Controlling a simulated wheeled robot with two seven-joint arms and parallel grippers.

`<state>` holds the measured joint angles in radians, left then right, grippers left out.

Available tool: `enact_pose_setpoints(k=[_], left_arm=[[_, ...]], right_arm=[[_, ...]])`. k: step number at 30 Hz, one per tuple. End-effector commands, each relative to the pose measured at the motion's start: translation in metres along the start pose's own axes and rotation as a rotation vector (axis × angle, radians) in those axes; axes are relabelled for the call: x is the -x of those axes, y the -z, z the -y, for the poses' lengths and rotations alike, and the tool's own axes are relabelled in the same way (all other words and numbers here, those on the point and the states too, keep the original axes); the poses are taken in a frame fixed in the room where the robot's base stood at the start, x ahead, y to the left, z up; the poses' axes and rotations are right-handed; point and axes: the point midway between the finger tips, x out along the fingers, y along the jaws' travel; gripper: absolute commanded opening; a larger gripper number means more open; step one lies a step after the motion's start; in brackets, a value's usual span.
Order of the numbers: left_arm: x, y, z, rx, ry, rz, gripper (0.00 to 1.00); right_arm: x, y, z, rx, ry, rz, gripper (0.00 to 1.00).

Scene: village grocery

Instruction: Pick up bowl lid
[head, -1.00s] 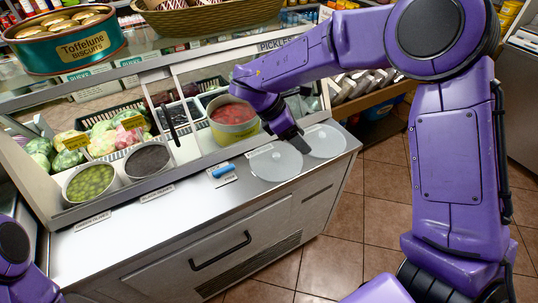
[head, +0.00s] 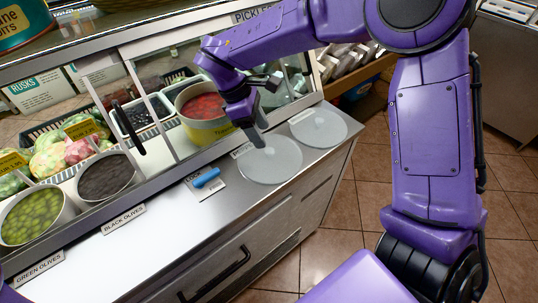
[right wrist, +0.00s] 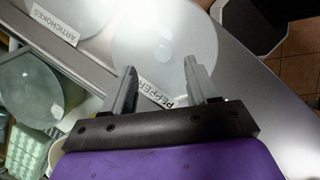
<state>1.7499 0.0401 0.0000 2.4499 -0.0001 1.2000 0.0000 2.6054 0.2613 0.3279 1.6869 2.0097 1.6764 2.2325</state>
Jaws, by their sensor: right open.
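Two round translucent lids lie flat on the steel counter. The nearer lid (head: 269,163) is below my right gripper (head: 256,134); the other lid (head: 319,131) lies behind it, to the right. In the right wrist view, my right gripper (right wrist: 159,66) is open and empty. Its two fingers point at the near edge of a lid (right wrist: 175,42) beside a PEPPERS label (right wrist: 158,93). Another lid (right wrist: 75,12) lies by an ARTICHOKES label. I cannot tell whether the fingers touch the lid. My left gripper is not in view.
A blue-handled item (head: 206,178) lies on the counter left of the nearer lid. Behind the glass front stand a tub of red food (head: 205,127), a bowl of black olives (head: 106,178) and a bowl of green olives (head: 36,218).

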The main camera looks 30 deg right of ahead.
Motion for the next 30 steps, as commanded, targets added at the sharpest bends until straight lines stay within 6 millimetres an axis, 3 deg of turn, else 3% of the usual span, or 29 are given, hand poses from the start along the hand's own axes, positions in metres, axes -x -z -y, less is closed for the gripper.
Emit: enact_pose_setpoints(k=[11,18,19,20,24,30], left_arm=[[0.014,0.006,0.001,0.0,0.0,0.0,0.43],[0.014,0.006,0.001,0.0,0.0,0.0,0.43],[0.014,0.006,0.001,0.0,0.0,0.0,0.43],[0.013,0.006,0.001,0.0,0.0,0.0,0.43],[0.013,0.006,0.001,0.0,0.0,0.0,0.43],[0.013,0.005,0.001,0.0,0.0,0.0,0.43]], right_arm=[[-0.055,0.002,0.002,0.0,0.003,0.001,0.58],[-0.061,0.002,0.002,-0.002,0.002,-0.002,0.58],[-0.061,0.002,0.002,-0.002,0.002,-0.002,0.55],[-0.061,0.002,0.002,-0.002,0.002,-0.002,0.46],[-0.061,0.002,0.002,-0.002,0.002,-0.002,0.0],[-0.061,0.001,0.002,-0.003,0.002,-0.002,0.0]])
